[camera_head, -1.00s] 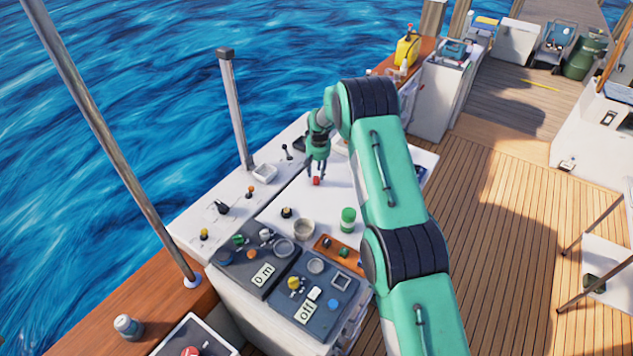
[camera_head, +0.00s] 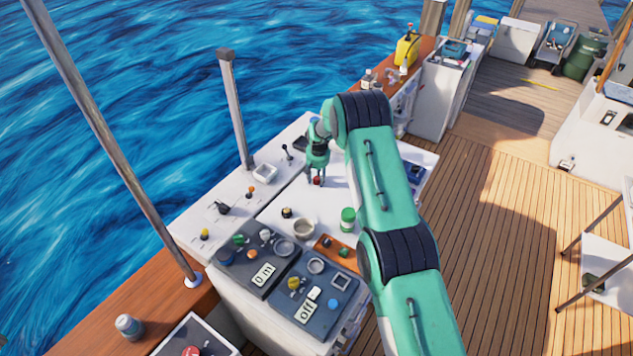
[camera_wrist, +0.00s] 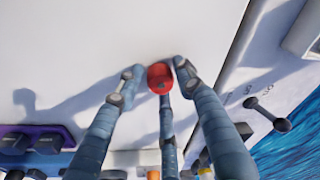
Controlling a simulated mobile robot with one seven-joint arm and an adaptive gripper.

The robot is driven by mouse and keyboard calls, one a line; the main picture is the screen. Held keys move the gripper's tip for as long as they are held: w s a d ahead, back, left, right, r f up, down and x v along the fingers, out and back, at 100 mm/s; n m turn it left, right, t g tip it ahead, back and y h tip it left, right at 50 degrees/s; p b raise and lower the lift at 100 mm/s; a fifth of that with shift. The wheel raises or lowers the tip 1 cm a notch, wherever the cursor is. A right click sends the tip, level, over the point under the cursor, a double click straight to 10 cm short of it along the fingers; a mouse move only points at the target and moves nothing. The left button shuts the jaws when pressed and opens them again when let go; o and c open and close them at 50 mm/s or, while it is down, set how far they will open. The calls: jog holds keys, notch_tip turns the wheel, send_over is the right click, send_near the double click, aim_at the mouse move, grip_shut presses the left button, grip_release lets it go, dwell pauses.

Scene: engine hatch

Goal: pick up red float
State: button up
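The red float (camera_head: 317,180) is a small red ball on the white top of the console (camera_head: 330,205). My gripper (camera_head: 317,183) is down over it, with its fingers around it. In the wrist view the float (camera_wrist: 160,77) lies between the fingertips of my gripper (camera_wrist: 157,72). A narrow gap shows between the float and the left finger; the right finger is very close to it. The third finger is behind or below the float, and whether it touches cannot be told.
A green-lidded jar (camera_head: 348,219), a round cup (camera_head: 303,229) and a small black-based knob (camera_head: 287,212) stand on the console nearer the camera. Control panels (camera_head: 315,300) fill its near end. A metal post (camera_head: 236,110) rises at the left. The white surface right around the float is clear.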

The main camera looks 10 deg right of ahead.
aim_at(316, 177)
jog(key=c, duration=0.6)
jog(key=shift+r, duration=0.2)
jog(key=shift+r, duration=0.75)
jog(key=shift+r+b, duration=0.35)
jog(key=shift+r, duration=0.6)
jog(key=s, duration=0.5)
jog(key=s+b, duration=0.1)
jog(key=s, duration=0.4)
jog(key=s+r, duration=0.1)
jog(key=s, duration=0.5)
jog(key=shift+r, duration=0.1)
